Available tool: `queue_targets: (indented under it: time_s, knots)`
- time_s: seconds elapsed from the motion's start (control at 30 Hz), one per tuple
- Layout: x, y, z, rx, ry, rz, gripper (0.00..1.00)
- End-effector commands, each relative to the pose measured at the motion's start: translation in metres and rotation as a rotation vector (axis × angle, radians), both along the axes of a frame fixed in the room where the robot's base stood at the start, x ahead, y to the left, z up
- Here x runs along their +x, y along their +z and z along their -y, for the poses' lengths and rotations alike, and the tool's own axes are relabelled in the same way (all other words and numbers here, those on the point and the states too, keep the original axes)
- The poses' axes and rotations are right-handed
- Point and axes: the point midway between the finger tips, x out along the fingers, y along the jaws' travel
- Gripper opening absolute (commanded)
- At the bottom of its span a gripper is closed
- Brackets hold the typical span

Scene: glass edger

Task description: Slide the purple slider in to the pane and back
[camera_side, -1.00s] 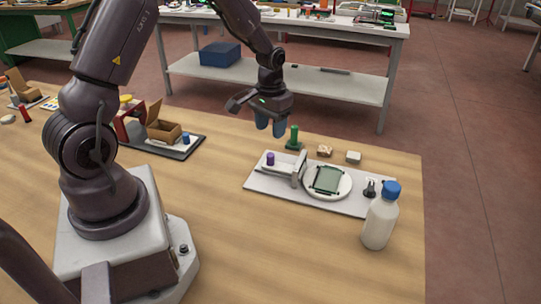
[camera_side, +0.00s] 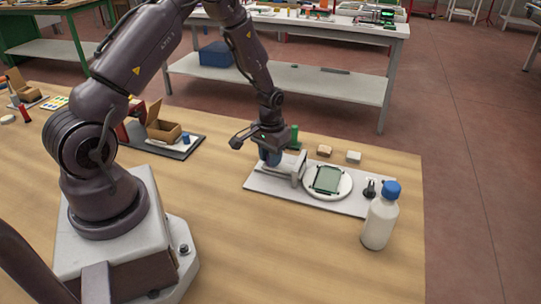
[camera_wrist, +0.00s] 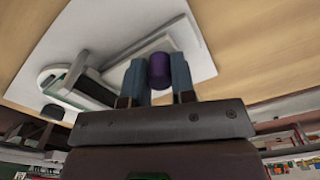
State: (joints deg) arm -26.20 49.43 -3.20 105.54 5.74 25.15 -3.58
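The purple slider knob (camera_wrist: 159,70) stands between the two blue fingertips of my gripper (camera_wrist: 158,82) in the wrist view. The fingers appear to touch it on both sides, with no clear gap. In the side view my gripper (camera_side: 270,157) is down at the left end of the white edger base (camera_side: 258,184) and hides the knob. An upright grey piece (camera_side: 299,170) stands to the right of the gripper. Beyond it the green glass pane (camera_side: 327,179) lies on a round white turntable (camera_side: 345,190).
A green post (camera_side: 294,137) stands just behind my gripper. Two small blocks (camera_side: 324,150) (camera_side: 353,157) lie behind the base. A black-knobbed part (camera_side: 370,188) and a white bottle with a blue cap (camera_side: 380,222) stand at the right. The front table is clear.

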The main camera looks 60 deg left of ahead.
Motion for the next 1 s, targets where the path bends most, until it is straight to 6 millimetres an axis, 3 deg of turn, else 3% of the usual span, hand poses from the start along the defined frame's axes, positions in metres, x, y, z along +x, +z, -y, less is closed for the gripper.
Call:
queue_targets:
  time_s: [0.03, 0.1, 0.27, 0.53, 0.8, 0.83, 0.9, 1.0]
  knots:
    - [0.0, 0.0, 0.0, 0.0, 0.0, 0.0, 0.13]
    - [0.0, 0.0, 0.0, 0.0, 0.0, 0.0, 0.0]
    - [0.001, 0.0, 0.001, 0.0, -0.001, 0.0, 0.0]
    - [0.025, 0.0, 0.025, 0.001, -0.004, 0.0, 0.0]
    - [0.027, 0.001, 0.027, -0.002, -0.002, 0.004, 0.0]
    - [0.027, 0.001, 0.028, -0.003, -0.003, 0.004, 0.28]
    - [0.027, 0.001, 0.028, -0.003, -0.003, 0.004, 0.44]
    - [0.027, 0.001, 0.028, -0.003, -0.003, 0.004, 0.47]
